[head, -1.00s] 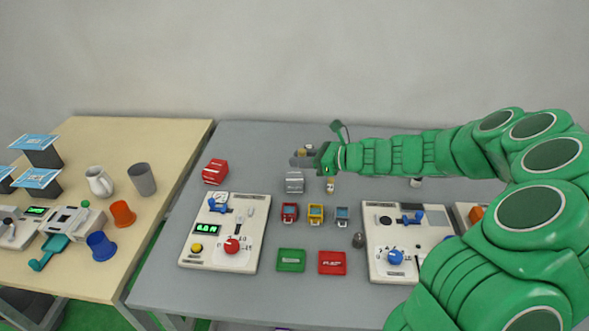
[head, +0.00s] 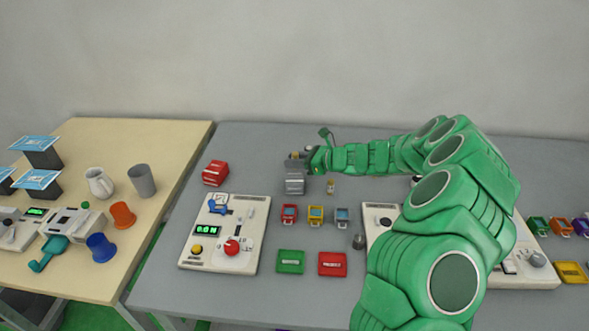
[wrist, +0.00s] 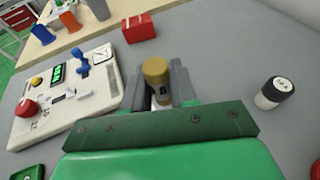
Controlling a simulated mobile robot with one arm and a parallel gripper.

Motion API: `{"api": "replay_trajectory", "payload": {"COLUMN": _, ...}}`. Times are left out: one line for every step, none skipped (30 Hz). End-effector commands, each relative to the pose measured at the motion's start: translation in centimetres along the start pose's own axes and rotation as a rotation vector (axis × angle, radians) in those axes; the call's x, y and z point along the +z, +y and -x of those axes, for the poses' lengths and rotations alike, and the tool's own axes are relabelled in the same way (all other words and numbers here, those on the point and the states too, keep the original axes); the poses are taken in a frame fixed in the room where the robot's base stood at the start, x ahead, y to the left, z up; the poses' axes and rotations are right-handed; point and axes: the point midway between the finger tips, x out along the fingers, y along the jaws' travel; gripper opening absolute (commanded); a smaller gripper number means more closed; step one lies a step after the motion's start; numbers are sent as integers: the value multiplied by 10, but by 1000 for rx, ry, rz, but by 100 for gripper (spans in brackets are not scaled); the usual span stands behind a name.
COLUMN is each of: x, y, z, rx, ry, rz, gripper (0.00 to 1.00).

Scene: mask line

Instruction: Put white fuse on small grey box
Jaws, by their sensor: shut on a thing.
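My gripper (head: 297,160) is shut on the white fuse, which stands upright between the fingers. In the wrist view, its gold-brown cap (wrist: 155,70) rises above the fingers (wrist: 158,88), with a bit of white below it. The small grey box (head: 295,184) is on the grey table, just in front of and below my gripper in the head view. I cannot make it out in the wrist view. The fuse appears apart from the box; its lower end is hidden by my gripper.
A red box (head: 215,173) and a white control panel (head: 225,232) stand to the left. A small gold-capped item (head: 331,187) stands right of the grey box. A white-and-black cylinder (wrist: 274,92) shows right of my gripper in the wrist view. Small coloured holders (head: 315,215) sit in front.

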Motion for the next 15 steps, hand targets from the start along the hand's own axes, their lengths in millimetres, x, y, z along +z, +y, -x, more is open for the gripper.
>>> {"api": "replay_trajectory", "payload": {"x": -2, "y": -1, "z": -2, "rx": 1, "ry": 0, "rz": 0, "gripper": 0}}
{"api": "replay_trajectory", "payload": {"x": -2, "y": -1, "z": -2, "rx": 1, "ry": 0, "rz": 0, "gripper": 0}}
{"api": "replay_trajectory", "payload": {"x": -2, "y": -1, "z": -3, "rx": 1, "ry": 0, "rz": -1, "gripper": 0}}
{"api": "replay_trajectory", "payload": {"x": -3, "y": -2, "z": -3, "rx": 2, "ry": -1, "rz": -1, "gripper": 0}}
{"api": "replay_trajectory", "payload": {"x": -3, "y": -2, "z": -4, "rx": 2, "ry": 0, "rz": -1, "gripper": 0}}
{"api": "replay_trajectory", "payload": {"x": -4, "y": -2, "z": -5, "rx": 2, "ry": 0, "rz": -1, "gripper": 0}}
{"api": "replay_trajectory", "payload": {"x": -5, "y": -3, "z": -6, "rx": 3, "ry": 0, "rz": -1, "gripper": 0}}
{"api": "replay_trajectory", "payload": {"x": -7, "y": -4, "z": -7, "rx": 3, "ry": 0, "rz": -1, "gripper": 0}}
{"api": "replay_trajectory", "payload": {"x": -10, "y": -4, "z": -8, "rx": 4, "ry": 0, "rz": -2, "gripper": 0}}
{"api": "replay_trajectory", "payload": {"x": -14, "y": -4, "z": -9, "rx": 4, "ry": 0, "rz": -4, "gripper": 0}}
{"api": "replay_trajectory", "payload": {"x": -18, "y": -4, "z": -10, "rx": 4, "ry": 0, "rz": -5, "gripper": 0}}
{"api": "replay_trajectory", "payload": {"x": -23, "y": -4, "z": -12, "rx": 4, "ry": 1, "rz": -5, "gripper": 0}}
{"api": "replay_trajectory", "payload": {"x": -27, "y": -4, "z": -13, "rx": 5, "ry": 1, "rz": -5, "gripper": 0}}
{"api": "replay_trajectory", "payload": {"x": -30, "y": -4, "z": -14, "rx": 5, "ry": 1, "rz": -4, "gripper": 0}}
{"api": "replay_trajectory", "payload": {"x": -33, "y": -4, "z": -15, "rx": 5, "ry": 0, "rz": -3, "gripper": 0}}
